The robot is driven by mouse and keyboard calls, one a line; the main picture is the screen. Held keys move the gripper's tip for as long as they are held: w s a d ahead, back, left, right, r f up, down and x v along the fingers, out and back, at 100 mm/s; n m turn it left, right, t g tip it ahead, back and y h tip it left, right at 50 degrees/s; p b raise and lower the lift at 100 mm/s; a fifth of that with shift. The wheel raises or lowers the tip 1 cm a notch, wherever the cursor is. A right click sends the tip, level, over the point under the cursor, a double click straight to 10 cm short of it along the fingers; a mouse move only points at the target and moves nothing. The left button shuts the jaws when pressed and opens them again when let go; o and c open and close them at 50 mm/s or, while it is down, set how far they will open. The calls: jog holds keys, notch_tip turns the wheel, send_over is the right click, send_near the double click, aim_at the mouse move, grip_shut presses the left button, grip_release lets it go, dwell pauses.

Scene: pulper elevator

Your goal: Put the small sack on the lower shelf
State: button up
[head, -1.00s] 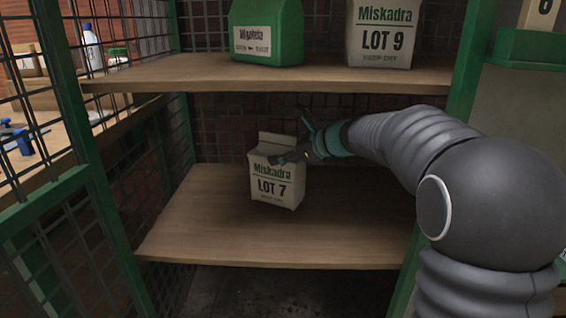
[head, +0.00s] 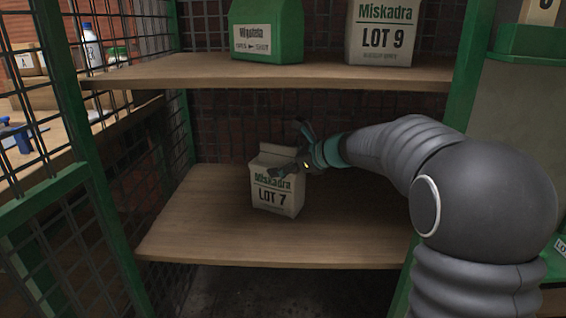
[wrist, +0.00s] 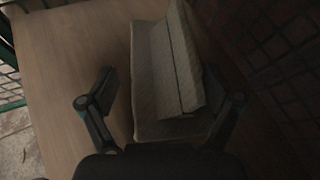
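The small sack (head: 275,186), off-white and marked "Miskadra LOT 7", stands upright on the lower shelf (head: 200,232), near its middle. My gripper (head: 291,148) is at the sack's upper right, with one finger in front of its top and the other behind. In the wrist view the sack (wrist: 158,78) lies between the spread fingers of my gripper (wrist: 163,88). A gap shows between the left finger and the sack. The right finger is close beside the sack; whether it touches is unclear. The sack's lower part is hidden in the wrist view.
The upper shelf (head: 200,74) above carries a green sack (head: 266,28) and a larger "LOT 9" sack (head: 381,38). Green posts and wire mesh (head: 85,170) close the left side. The lower shelf is bare on both sides of the sack.

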jog(key=shift+d, duration=0.1)
jog(key=v, duration=0.7)
jog(key=s+d+f+n+g+h, duration=0.1)
jog(key=s+f+n+h, duration=0.1)
jog(key=s+n, duration=0.65)
jog(key=s+d+f+n+g+h, duration=0.1)
jog(key=s+d+n+h, duration=0.15)
jog(key=s, duration=1.05)
jog(key=s+d+f+n+h, duration=0.3)
jog(key=s+n, duration=0.2)
jog(key=s, duration=0.2)
jog(key=s+d+f+n+h, duration=0.3)
jog(key=s+n, duration=0.3)
jog(key=s, duration=0.2)
jog(key=shift+d+f+p, duration=0.4)
jog(key=shift+d+f, duration=0.05)
jog(key=shift+d, duration=0.25)
